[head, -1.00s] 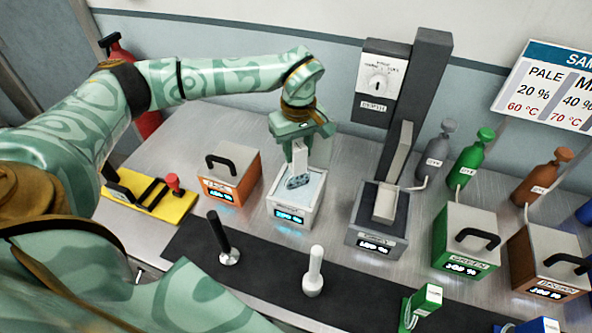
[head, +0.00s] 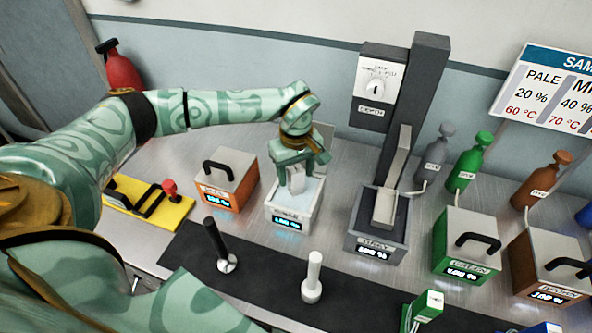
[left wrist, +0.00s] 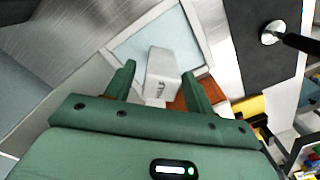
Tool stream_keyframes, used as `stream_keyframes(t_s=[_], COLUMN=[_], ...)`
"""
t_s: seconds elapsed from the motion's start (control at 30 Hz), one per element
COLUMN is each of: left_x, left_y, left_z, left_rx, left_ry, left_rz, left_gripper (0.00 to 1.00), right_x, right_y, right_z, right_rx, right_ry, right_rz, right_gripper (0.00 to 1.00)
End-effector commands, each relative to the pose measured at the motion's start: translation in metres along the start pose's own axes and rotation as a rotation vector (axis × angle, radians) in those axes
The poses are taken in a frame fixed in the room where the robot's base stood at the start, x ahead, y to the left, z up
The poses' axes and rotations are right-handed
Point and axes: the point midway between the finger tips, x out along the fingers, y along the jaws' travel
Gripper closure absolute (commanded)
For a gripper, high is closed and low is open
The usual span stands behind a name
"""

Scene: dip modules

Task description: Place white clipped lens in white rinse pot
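The white rinse pot (head: 289,222) is a white box with pale blue liquid, left of the grey machine; its liquid and rim also show in the left wrist view (left wrist: 128,50). The white lens clip (head: 297,182) is down in the pot, and its lens is hidden. In the left wrist view the clip (left wrist: 162,68) stands between my left fingers with a gap at each side. My left gripper (head: 298,172) is over the pot, fingers apart around the clip; it also shows in the left wrist view (left wrist: 159,72). My right gripper is not in view.
An orange-fronted pot (head: 226,190) with a handled lid stands close left of the rinse pot. The grey machine (head: 377,225) stands close right. A black-handled tool (head: 218,245) and a white one (head: 312,280) stand on the dark mat (head: 265,275) in front.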

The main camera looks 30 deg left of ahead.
Motion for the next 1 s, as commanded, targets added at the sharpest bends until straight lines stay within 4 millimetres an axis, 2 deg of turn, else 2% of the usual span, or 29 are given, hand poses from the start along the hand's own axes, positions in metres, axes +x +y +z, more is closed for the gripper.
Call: stream_keyframes(t_s=[0.17, 0.27, 0.37, 0.7, 0.83, 1.0], left_x=[-0.001, -0.009, -0.026, -0.103, -0.119, -0.125], left_y=[0.0, 0.0, 0.001, 0.001, 0.0, 0.0], left_z=[0.0, -0.001, -0.001, -0.001, -0.001, 0.0], left_rx=[0.0, -0.001, 0.0, 0.0, 0.0, 0.0], left_ry=[0.0, 0.001, 0.003, 0.003, 0.001, 0.0], left_rz=[0.0, 0.002, 0.004, 0.004, 0.002, 0.0], left_gripper=[0.46, 0.46, 0.46, 0.46, 0.46, 0.46], right_x=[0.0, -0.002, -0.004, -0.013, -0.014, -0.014], right_y=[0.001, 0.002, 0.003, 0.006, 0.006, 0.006], right_z=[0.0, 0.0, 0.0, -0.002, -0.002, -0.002], right_rx=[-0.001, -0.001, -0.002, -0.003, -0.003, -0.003], right_ry=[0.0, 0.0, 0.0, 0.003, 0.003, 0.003], right_rz=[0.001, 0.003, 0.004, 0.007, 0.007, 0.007], right_gripper=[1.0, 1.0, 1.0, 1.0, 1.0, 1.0])
